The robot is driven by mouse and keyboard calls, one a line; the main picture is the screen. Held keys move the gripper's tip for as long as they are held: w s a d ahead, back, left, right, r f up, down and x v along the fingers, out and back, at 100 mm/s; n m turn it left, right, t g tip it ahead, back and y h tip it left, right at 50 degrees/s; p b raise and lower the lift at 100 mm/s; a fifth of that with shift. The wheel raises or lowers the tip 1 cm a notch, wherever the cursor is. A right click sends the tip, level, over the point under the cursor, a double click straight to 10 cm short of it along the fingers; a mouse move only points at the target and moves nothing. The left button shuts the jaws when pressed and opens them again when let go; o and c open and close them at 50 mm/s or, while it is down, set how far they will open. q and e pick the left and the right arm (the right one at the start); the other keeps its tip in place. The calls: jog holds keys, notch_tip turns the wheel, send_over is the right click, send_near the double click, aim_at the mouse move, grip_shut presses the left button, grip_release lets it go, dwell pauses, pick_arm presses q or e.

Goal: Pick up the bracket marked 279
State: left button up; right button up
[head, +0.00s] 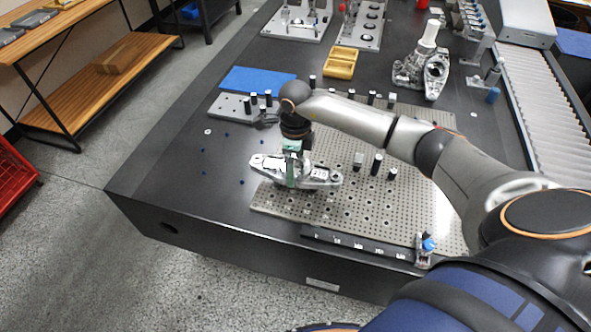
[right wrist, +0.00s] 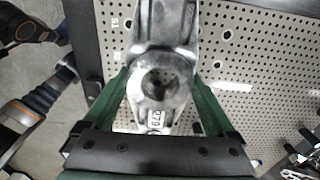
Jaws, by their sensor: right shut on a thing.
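A silver metal bracket (head: 322,177) with a lobed, elongated body is at the left end of the perforated plate, partly over its edge. It also shows in the right wrist view (right wrist: 168,30), with a round bore and a small white label that seems to read 279. My right gripper (head: 291,178) has its green fingers on both sides of the bracket's middle and is shut on it. Those fingers also flank the bore in the right wrist view (right wrist: 160,95). I cannot tell whether the bracket touches the plate. My left gripper is not in view.
The perforated plate (head: 340,208) carries several black posts (head: 377,164). A blue mat (head: 257,80), a yellow tray (head: 341,63) and another metal casting (head: 435,72) lie farther back. A numbered black rail (head: 345,242) runs along the front. The dark table (head: 160,175) is mostly clear at left.

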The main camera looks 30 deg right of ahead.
grip_shut()
jog(key=shift+r, duration=0.1)
